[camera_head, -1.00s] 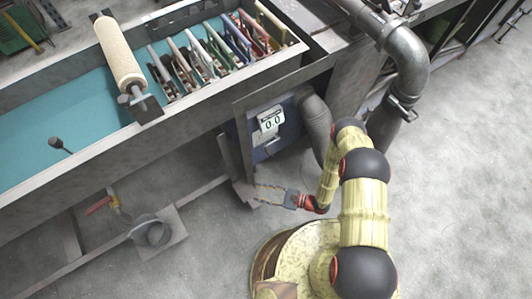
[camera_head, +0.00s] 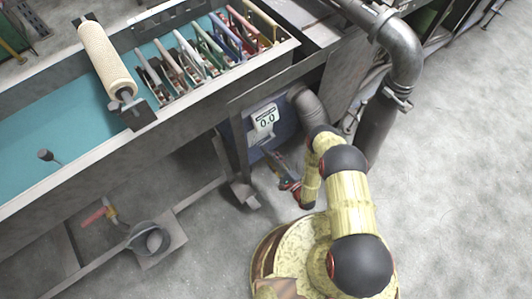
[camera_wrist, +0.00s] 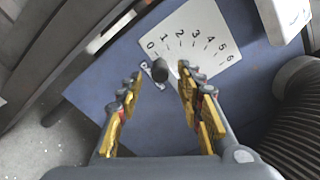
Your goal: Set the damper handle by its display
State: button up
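The damper handle (camera_wrist: 160,70) shows in the wrist view as a dark round knob near the 0 and 1 end of a white scale plate (camera_wrist: 205,42) numbered 0 to 6. The plate is on a blue housing (camera_wrist: 95,92). The white display (camera_head: 265,119) reads 0.0 in the head view; its casing (camera_wrist: 284,18) shows at upper right in the wrist view. My gripper (camera_wrist: 160,88) is open, with the knob in line with the gap between its yellow-padded fingers; contact cannot be told. In the head view my gripper (camera_head: 274,156) is at the housing, below the display.
A ribbed hose (camera_wrist: 295,112) runs close along the right of the housing. A bench trough (camera_head: 95,105) with a roller and several clamps stands to the left. A metal leg (camera_head: 243,190) stands left of my gripper. The floor at right is clear.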

aim_at(266, 152)
jog(key=shift+b+x, duration=0.5)
jog(key=shift+x, duration=1.65)
grip_shut()
